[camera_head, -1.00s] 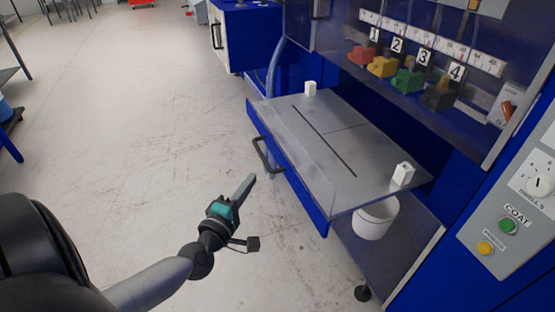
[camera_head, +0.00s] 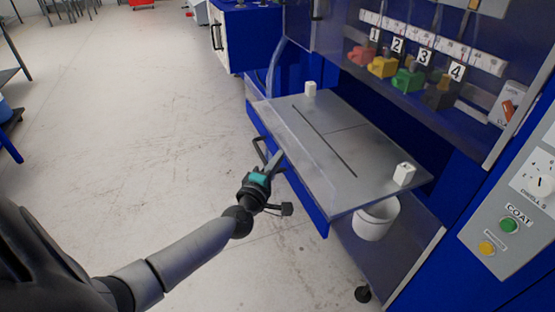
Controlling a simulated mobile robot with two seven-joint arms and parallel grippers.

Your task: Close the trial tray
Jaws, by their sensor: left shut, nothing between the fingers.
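The trial tray (camera_head: 340,150) is a flat grey plate with a dark slot and a blue front (camera_head: 312,200). It stands out from the blue machine toward the aisle. A dark bar handle (camera_head: 260,150) is on its front. My left gripper (camera_head: 277,160) is shut and empty. Its fingertips overlap the tray's front edge in the picture, just right of the handle. I cannot tell whether they touch the tray. The gripper partly hides the handle and the blue front. My right gripper is not in view.
White blocks (camera_head: 310,88) and (camera_head: 404,173) sit at the tray's far-left and right corners. A white bucket (camera_head: 375,219) is below the tray. Coloured numbered pieces (camera_head: 383,67) stand behind the machine's window. A control panel (camera_head: 510,215) is at right. Floor at left is open.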

